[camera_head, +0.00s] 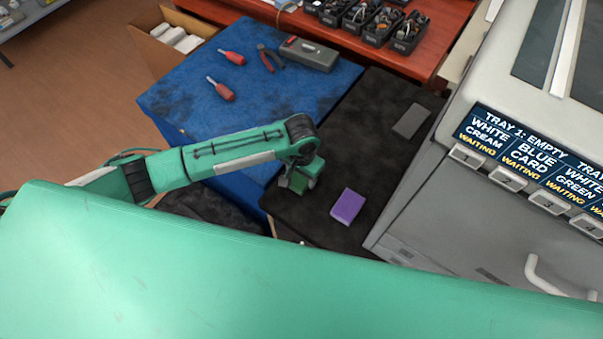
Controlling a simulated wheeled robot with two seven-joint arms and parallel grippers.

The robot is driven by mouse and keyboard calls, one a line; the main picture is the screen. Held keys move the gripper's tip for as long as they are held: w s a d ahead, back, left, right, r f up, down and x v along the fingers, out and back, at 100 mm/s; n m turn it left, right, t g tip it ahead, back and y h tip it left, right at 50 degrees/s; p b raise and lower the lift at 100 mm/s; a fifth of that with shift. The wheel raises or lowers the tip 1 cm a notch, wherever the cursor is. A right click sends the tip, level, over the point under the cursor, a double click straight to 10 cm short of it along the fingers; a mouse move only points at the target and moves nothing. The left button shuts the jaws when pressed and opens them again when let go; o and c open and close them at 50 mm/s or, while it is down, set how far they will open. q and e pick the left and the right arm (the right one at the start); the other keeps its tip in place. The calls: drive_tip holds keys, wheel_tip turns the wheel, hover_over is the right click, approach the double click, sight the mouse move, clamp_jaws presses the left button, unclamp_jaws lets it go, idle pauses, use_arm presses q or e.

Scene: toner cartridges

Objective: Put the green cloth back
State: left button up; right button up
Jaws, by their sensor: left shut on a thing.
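My left gripper (301,180) comes in from the left and is over the near left part of the black mat (375,150). It is shut on a small dark green piece, the green cloth (298,183), partly hidden by the gripper. I cannot tell whether the cloth touches the mat. My right gripper is not in view.
A printer (430,205) with a tray display stands on the right. Black bins (408,32) stand at the back. The mat between the purple and grey cloths is clear.

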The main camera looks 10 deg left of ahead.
use_arm(q)
drive_tip(key=o, duration=1)
drive_tip(key=shift+f, duration=0.1)
drive_tip(key=shift+o, duration=0.2)
wheel_tip(320, 180, up, 12)
drive_tip(key=shift+r, duration=0.2)
